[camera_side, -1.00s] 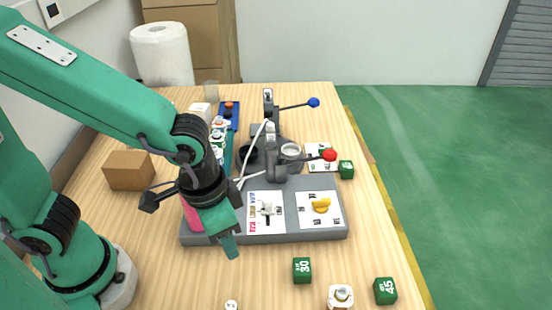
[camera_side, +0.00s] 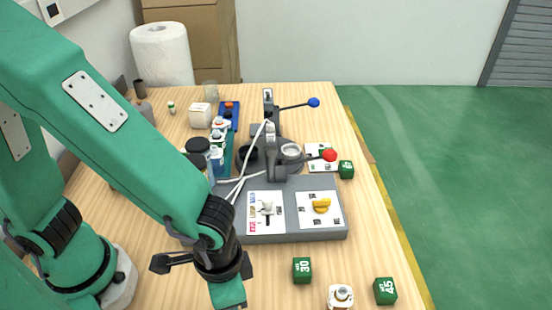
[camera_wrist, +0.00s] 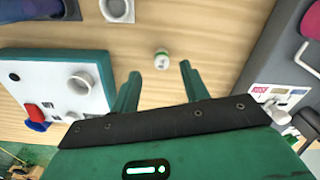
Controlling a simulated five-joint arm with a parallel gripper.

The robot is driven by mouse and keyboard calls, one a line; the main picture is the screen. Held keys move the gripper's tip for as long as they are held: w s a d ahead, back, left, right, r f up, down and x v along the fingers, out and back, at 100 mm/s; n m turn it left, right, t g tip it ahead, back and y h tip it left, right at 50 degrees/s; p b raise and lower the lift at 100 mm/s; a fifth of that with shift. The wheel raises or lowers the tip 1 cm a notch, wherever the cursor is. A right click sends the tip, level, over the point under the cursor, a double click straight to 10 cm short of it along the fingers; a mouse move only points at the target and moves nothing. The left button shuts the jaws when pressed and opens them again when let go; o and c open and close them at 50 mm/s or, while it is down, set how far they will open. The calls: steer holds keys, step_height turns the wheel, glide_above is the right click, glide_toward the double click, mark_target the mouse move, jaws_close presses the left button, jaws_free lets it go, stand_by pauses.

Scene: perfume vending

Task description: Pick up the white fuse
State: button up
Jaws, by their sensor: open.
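A small white cylinder with a green band, which looks like the white fuse (camera_wrist: 162,60), stands on the wooden table in the wrist view. It lies just beyond and between the fingertips of my gripper (camera_wrist: 160,74), apart from both. The fingers are spread and nothing is between them. In the side view my gripper (camera_side: 228,296) is low at the front of the table, its tips cut off by the lower edge. The cylinder is not visible there. A similar small white and green piece (camera_side: 171,107) stands at the back left of the table.
The grey machine base (camera_side: 300,235) with its white and yellow knobs is just behind my gripper. Green cubes (camera_side: 302,270) (camera_side: 385,291) and a white square piece (camera_side: 340,297) stand to the right. A white and teal box (camera_wrist: 60,78) is at left in the wrist view.

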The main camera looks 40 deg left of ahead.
steer(key=shift+f, duration=0.35)
steer(key=shift+w+a+f, duration=0.1)
steer(key=shift+f, duration=2.5)
jaws_close()
